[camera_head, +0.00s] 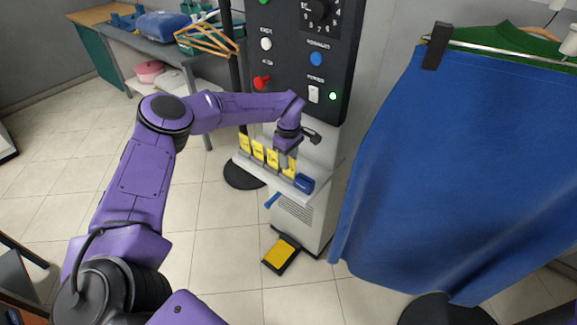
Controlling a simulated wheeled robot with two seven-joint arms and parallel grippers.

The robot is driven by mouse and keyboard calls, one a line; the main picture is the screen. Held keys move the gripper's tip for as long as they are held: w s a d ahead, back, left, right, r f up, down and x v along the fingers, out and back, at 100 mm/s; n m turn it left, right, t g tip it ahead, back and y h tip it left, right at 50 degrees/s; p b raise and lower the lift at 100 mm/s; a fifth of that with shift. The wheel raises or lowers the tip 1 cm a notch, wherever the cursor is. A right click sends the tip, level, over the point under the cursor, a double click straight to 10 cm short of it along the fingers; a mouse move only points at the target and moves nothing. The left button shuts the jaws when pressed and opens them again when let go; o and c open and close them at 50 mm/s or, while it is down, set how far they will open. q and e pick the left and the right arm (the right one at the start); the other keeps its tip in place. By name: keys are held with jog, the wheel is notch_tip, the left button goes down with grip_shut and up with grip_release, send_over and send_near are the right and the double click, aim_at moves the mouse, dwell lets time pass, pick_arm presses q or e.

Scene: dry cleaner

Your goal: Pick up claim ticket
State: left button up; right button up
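Several yellow claim tickets (258,151) stand in a row on the narrow front ledge (244,161) of the machine. My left arm reaches across from the left, and its gripper (287,162) points down at the right end of the row. The rightmost yellow ticket (292,167) is partly hidden behind the fingers. The gripper is at or very near this ticket, but I cannot tell whether the fingers touch it or are closed. My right gripper is not in view.
A dark control panel (284,46) with knobs and buttons rises behind the ledge. A blue object (304,183) sits at the ledge's right end. A blue garment (455,170) hangs close on the right. A yellow pedal (280,253) is on the floor. Open tiled floor lies left.

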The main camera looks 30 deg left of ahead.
pick_arm(q)
jog(key=shift+a+f, duration=0.15)
jog(key=shift+f, duration=0.75)
grip_shut()
jog(key=shift+r, duration=0.15)
jog(key=shift+r, duration=0.25)
notch_tip(320, 180, up, 3)
jog(key=shift+f+b, duration=0.2)
jog(key=shift+b, duration=0.15)
jog(key=s+d+r+b, duration=0.3)
jog(key=s+d+r, duration=0.4)
jog(key=s, duration=0.5)
notch_tip(320, 180, up, 3)
jog(key=shift+d+f, duration=0.1)
jog(key=shift+d, duration=0.05)
